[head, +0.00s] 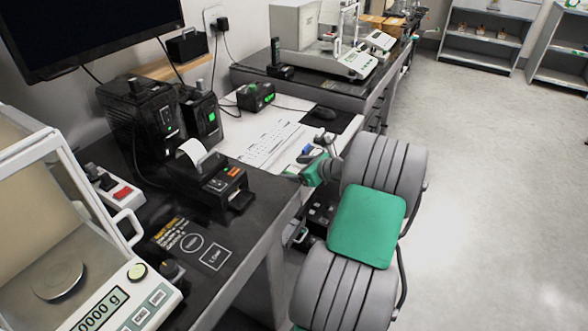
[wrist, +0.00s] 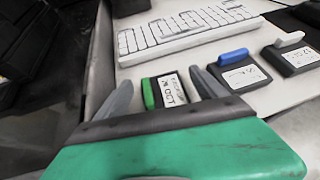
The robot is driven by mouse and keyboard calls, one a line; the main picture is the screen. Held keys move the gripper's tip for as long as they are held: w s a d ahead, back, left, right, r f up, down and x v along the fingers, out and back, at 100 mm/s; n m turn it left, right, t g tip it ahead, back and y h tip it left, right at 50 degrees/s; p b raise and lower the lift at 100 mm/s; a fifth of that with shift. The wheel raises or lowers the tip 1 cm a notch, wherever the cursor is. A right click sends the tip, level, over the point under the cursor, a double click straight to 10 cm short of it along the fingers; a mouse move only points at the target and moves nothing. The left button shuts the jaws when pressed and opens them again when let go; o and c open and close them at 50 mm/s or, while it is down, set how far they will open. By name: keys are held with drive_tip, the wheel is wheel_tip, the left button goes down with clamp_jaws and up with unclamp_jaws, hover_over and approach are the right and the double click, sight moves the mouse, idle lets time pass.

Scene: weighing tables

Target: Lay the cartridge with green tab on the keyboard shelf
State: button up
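The cartridge with green tab (wrist: 171,90) shows in the wrist view, dark with a white label and its green tab at the left. It appears to lie on the white keyboard shelf (wrist: 134,78), near the shelf's left edge. My gripper (wrist: 162,88) is open, with one finger on each side of it. A gap shows between the left finger and the tab; the right finger is close to the cartridge. My gripper's body hides its near end. In the head view my gripper (head: 303,174) is over the shelf's front edge, and I cannot make out this cartridge.
A cartridge with blue tab (wrist: 240,72) and one with a white tab (wrist: 292,55) lie to the right on the shelf. The keyboard (wrist: 185,28) is behind them. A label printer (head: 210,180) and a glass-walled balance (head: 60,230) stand on the black table at left.

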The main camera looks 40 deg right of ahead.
drive_tip(key=shift+s+d+r, duration=0.15)
drive_tip(key=shift+s+r, duration=0.15)
drive_tip(key=p+v, duration=0.2)
drive_tip(key=v, duration=0.9)
drive_tip(key=shift+s, duration=0.15)
drive_tip(key=shift+r, duration=0.1)
